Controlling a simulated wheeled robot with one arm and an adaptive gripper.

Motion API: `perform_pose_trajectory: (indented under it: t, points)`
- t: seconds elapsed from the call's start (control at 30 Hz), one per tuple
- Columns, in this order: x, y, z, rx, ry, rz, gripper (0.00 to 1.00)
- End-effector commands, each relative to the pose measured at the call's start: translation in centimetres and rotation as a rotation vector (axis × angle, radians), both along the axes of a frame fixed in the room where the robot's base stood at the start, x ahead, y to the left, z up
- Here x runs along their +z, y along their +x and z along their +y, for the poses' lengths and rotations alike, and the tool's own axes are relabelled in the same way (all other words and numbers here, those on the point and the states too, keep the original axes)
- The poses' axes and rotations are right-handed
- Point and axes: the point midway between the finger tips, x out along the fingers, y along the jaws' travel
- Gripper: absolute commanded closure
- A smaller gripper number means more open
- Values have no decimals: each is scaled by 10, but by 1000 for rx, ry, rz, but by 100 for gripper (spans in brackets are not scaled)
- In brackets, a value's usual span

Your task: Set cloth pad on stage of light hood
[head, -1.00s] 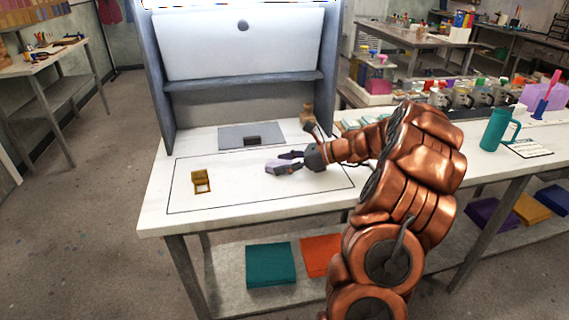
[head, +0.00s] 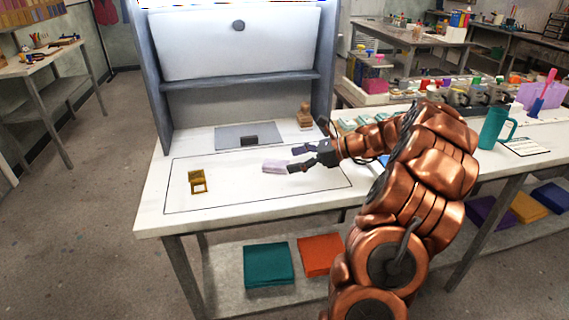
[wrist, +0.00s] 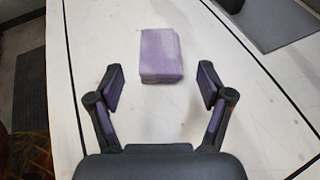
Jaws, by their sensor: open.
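The cloth pad (head: 275,166) is a pale lilac folded block lying flat on the white table inside the thin black outline. It also shows in the wrist view (wrist: 161,54), ahead of the fingertips. My gripper (head: 297,160) is open just right of the pad. In the wrist view the two fingers (wrist: 161,84) are spread and empty, with the pad beyond them and apart from them. The light hood (head: 236,77) stands at the back of the table. Its stage (head: 228,137) is a grey plate with a dark block (head: 249,141) at its front.
A small yellow hinged item (head: 197,182) lies open at the left inside the outline. A wooden figure-like object (head: 305,116) stands right of the stage. A teal mug (head: 494,128) stands far right. The table between pad and stage is clear.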

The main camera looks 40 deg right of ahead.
Motion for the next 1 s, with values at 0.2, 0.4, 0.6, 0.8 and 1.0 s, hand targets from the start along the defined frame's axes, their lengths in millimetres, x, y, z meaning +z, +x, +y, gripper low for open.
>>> perform_pose_trajectory:
  t: [0.2, 0.4, 0.6, 0.8, 1.0]
  points:
    - [16, -28, -28, -3, -2, -2, 21]
    - [25, -43, -44, -4, -3, -2, 21]
    - [28, -49, -48, 0, -1, 0, 21]
    - [31, -46, -34, 33, -20, -4, 21]
    - [42, -41, 51, 249, -158, -30, 21]
